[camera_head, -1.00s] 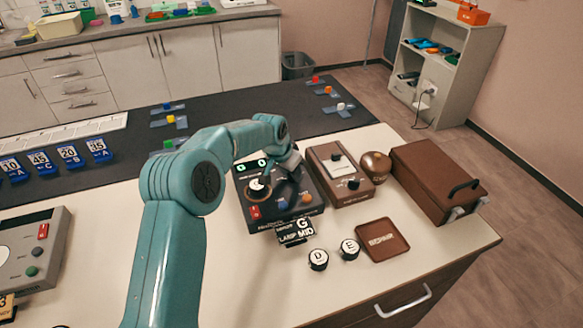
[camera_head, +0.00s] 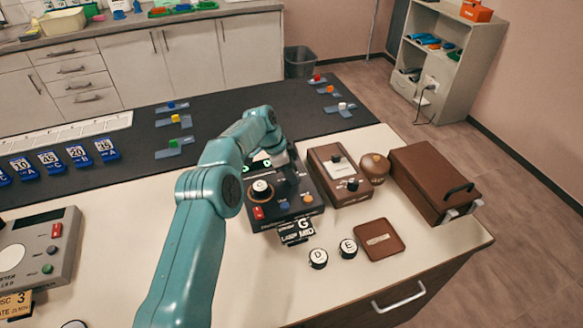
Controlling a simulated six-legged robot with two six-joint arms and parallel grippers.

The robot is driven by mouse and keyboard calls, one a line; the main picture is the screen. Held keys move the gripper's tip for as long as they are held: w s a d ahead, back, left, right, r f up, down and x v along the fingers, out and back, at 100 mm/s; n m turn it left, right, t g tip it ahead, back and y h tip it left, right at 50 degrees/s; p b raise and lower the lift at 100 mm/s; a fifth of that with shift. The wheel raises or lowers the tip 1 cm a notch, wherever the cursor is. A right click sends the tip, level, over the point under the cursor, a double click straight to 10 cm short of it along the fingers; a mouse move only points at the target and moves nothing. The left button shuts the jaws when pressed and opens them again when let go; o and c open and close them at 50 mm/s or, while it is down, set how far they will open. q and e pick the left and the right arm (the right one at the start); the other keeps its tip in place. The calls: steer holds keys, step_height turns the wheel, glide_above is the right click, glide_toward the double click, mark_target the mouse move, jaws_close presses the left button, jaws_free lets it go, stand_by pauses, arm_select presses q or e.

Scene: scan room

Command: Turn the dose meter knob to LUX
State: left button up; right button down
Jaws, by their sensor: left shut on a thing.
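A dark box (camera_head: 314,212) with a white round dial (camera_head: 262,189), a red switch (camera_head: 258,212), a blue button (camera_head: 283,205) and an orange button (camera_head: 308,198) stands near the middle of the table. My left gripper (camera_head: 290,176) reaches down onto its upper right part. Its dark jaws are shut on a knob there, which they mostly hide; its pointer and the markings around it cannot be read. Green lights (camera_head: 264,164) show partly behind the arm. A grey meter (camera_head: 60,262) stands at the left edge, its label cut off. My right gripper is not in view.
A brown box with a knob (camera_head: 326,157), a round brown pot (camera_head: 375,165) and a brown case (camera_head: 425,172) stand to the right. Label plates (camera_head: 297,231), two round caps (camera_head: 318,258) and a brown coaster (camera_head: 379,239) lie in front. The front table surface is mostly clear.

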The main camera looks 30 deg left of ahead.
arm_select(q)
steer(key=shift+r+m+p, duration=0.1)
steer(key=shift+m+p, duration=0.2)
steer(key=shift+m, duration=0.1)
steer(key=o, duration=1)
steer(key=shift+o, duration=0.2)
steer(key=shift+g, duration=0.3)
steer(key=shift+a, duration=0.1)
steer(key=p+v, duration=0.5)
steer(key=v, duration=1.1)
steer(key=shift+p, duration=0.3)
